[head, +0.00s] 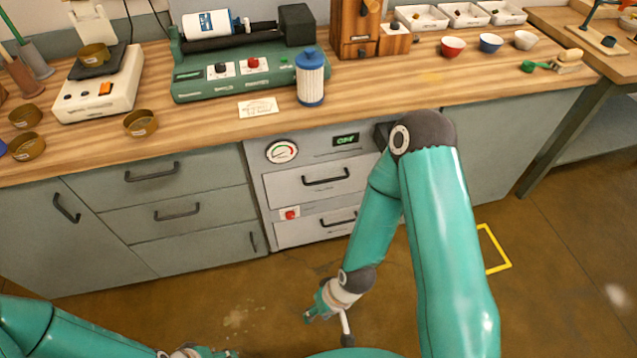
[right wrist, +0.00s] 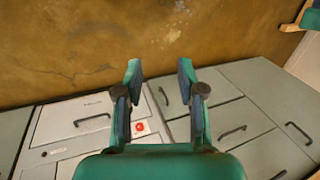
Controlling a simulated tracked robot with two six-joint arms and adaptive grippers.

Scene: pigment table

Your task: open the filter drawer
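A pale grey unit with two drawers is built into the cabinet front under the bench. Its upper drawer (head: 290,188) and lower drawer (head: 290,236) both look shut. Each has a dark bar handle; their labels are too small to read. The lower drawer's handle (right wrist: 92,118) also shows in the right wrist view. My right gripper (head: 328,312) hangs low over the floor in front of the unit, apart from both handles. In the right wrist view my right gripper (right wrist: 160,75) is open and empty. My left gripper (head: 195,352) is mostly cut off at the bottom edge.
The unit carries a gauge (head: 282,151), a green display (head: 346,140) and a red switch (head: 291,214). A blue-capped filter cartridge (head: 310,80) stands on the bench (head: 210,128) above it. Grey drawers (head: 180,190) flank the unit. The floor (head: 220,310) in front is clear.

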